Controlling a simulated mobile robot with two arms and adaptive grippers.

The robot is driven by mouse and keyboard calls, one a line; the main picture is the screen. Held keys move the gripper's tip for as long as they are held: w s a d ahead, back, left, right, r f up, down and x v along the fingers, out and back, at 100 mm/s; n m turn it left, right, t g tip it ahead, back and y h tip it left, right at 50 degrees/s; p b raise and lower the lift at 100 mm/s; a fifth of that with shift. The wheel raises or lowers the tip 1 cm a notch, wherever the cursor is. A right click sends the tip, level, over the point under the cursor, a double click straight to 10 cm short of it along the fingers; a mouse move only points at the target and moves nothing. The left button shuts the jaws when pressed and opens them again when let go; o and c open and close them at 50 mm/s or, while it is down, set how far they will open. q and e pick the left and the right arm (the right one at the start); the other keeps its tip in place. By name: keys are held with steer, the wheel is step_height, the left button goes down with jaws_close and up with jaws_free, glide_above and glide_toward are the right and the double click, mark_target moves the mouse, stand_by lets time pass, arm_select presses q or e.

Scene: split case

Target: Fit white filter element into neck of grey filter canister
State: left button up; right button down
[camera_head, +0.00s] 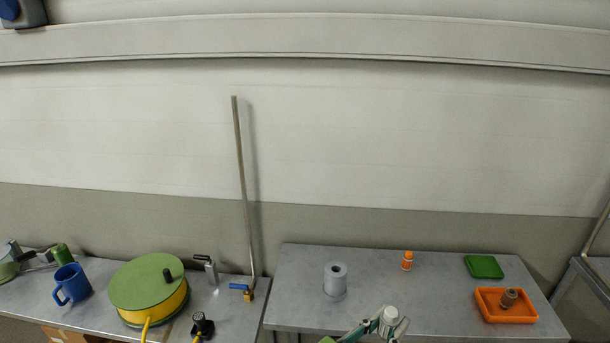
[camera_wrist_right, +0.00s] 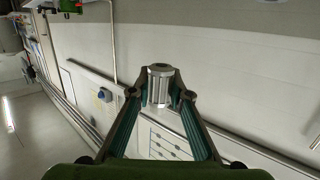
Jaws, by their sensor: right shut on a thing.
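The grey filter canister (camera_head: 335,282) stands upright on the right-hand metal table, left of its middle, with a dark opening in its top. My right gripper (camera_head: 382,326) is at the front edge of the picture, to the right of and nearer than the canister, and apart from it. It is shut on the white filter element (camera_head: 390,315), a ribbed white cylinder with a pale cap. In the right wrist view the element (camera_wrist_right: 159,86) sits between the two fingertips (camera_wrist_right: 160,92). My left gripper is not in view.
The left bench carries a green-and-yellow reel (camera_head: 148,285) and a blue mug (camera_head: 72,284).

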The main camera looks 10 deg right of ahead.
steer(key=w+d+f+n+t+y+p, duration=0.1)
steer(key=w+d+f+n+t, duration=0.1)
steer(key=w+n, duration=0.35)
steer(key=n+t+y+p, duration=0.2)
steer(key=n+t+y, duration=0.25)
steer(key=n, duration=1.45)
glide_above(417, 306)
step_height(417, 306, down, 10)
steer(key=f, duration=0.1)
steer(key=shift+m, duration=0.25)
steer(key=shift+f+b, duration=2.3)
steer(key=shift+f, duration=0.6)
steer(key=shift+f+b, duration=0.65)
steer(key=shift+b, duration=0.05)
steer(key=c, duration=1.8)
jaws_free()
steer(key=shift+r, duration=0.1)
steer(key=shift+f, duration=0.2)
